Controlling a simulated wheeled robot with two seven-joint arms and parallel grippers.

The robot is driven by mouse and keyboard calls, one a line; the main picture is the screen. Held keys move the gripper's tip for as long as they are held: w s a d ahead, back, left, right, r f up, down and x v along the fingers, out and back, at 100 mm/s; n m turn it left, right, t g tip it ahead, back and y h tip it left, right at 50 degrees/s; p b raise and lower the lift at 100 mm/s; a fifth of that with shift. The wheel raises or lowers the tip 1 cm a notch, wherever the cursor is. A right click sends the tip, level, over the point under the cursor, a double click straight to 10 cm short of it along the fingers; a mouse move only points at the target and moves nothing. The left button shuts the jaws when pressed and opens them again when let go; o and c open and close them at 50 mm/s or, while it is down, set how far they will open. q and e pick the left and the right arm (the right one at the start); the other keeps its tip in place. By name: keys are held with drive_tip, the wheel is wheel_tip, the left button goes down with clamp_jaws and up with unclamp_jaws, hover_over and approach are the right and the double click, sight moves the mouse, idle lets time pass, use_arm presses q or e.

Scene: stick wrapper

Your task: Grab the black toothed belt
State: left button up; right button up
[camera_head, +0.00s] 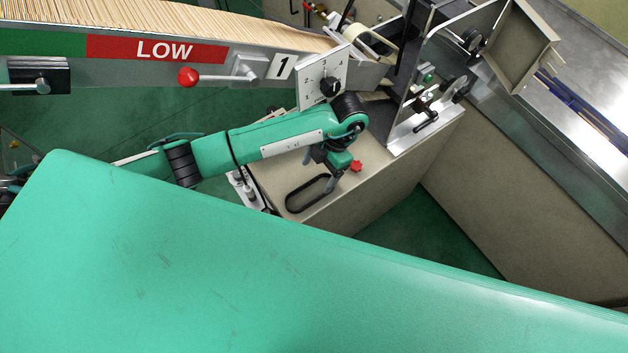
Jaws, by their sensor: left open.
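The black toothed belt (289,203) is a dark elongated loop. It lies on the beige top of the machine cabinet (345,208), near its front edge. My left arm comes in from the left, and my left gripper (331,182) points down over the cabinet at the right end of the belt. Its jaws are open. The dark fingers overlap the belt's right end in the picture, and I cannot tell whether they touch it. My right gripper is not in view.
The stick hopper (150,22) with a red LOW label runs along the upper left. A red-knobbed lever (188,77) and a plate with a black dial (322,80) stand close to my left arm. A small red knob (356,166) sits beside the gripper. A metal mechanism (425,105) rises behind.

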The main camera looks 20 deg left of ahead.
sight(308, 196)
use_arm(q)
drive_tip(key=p+x, duration=0.2)
drive_tip(key=x, duration=0.1)
drive_tip(key=shift+s+d+f, duration=0.1)
drive_tip(key=shift+s+f, duration=0.05)
drive_tip(key=shift+s, duration=0.3)
drive_tip(key=p+x, duration=0.1)
drive_tip(key=x, duration=0.2)
drive_tip(key=shift+w+d+f, duration=0.1)
drive_tip(key=shift+f, duration=0.35)
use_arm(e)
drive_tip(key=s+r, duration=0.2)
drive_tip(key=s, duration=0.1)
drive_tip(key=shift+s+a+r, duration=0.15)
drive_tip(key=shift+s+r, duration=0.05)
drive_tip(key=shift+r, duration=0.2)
use_arm(q)
drive_tip(key=c, duration=1.1)
drive_tip(key=shift+o, duration=0.2)
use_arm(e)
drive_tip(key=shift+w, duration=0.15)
use_arm(q)
drive_tip(key=shift+r, duration=0.15)
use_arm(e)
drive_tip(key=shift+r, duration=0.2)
